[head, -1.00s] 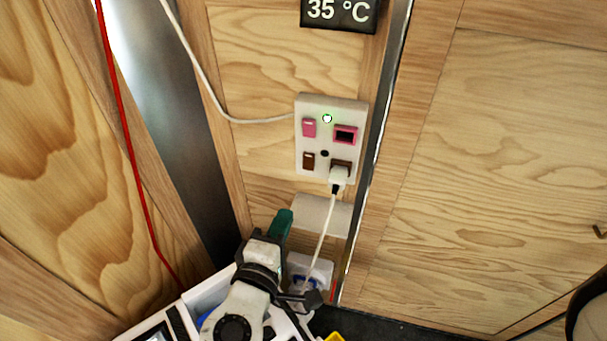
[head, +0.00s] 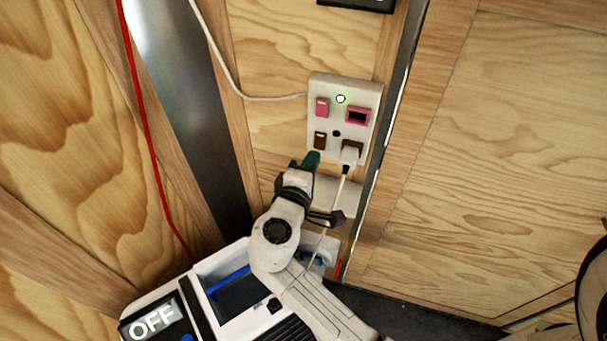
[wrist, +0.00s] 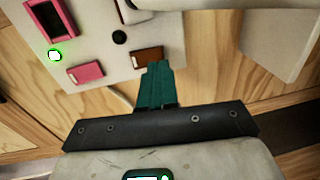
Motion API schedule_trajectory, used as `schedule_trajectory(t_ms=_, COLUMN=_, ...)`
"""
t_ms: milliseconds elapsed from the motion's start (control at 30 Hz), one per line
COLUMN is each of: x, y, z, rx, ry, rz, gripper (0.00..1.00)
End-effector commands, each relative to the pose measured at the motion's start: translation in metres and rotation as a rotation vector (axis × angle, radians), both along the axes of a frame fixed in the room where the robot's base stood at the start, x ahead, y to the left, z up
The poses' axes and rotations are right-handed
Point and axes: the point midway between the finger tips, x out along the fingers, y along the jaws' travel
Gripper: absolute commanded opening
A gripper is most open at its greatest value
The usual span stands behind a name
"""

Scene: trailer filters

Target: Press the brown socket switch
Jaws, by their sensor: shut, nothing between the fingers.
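A white wall panel (head: 331,91) carries the brown switch (head: 319,140) at its lower left. A pink switch (head: 322,106) sits above it, and a pink socket (head: 357,116) is at the upper right. A white plug (head: 350,156) sits in the brown socket at the lower right. My gripper (head: 312,160) has green fingers, shut and empty, just below the brown switch. In the wrist view the green fingertips (wrist: 158,66) are right beside the brown switch (wrist: 147,57); I cannot tell whether they touch it.
A green light (head: 340,99) glows on the panel. A white cable hangs from the plug past my gripper. A white box (head: 335,193) is below the panel. A white unit (head: 203,267) marked OFF stands at the lower left. A metal strip (head: 397,105) runs along the right.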

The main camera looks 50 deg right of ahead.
Motion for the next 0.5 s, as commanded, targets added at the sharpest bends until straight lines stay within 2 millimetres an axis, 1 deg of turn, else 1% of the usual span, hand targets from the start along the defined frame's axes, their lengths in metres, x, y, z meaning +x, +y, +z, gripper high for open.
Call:
schedule_trajectory(t_ms=33, x=0.002, y=-0.007, z=0.001, rx=-0.001, ry=-0.001, rz=-0.002, gripper=0.00)
schedule_trajectory(t_ms=200, x=0.007, y=-0.019, z=-0.002, rx=0.000, ry=0.000, rz=0.000, gripper=0.00)
schedule_trajectory(t_ms=500, x=0.008, y=-0.023, z=-0.003, rx=0.000, ry=0.000, rz=0.001, gripper=0.00)
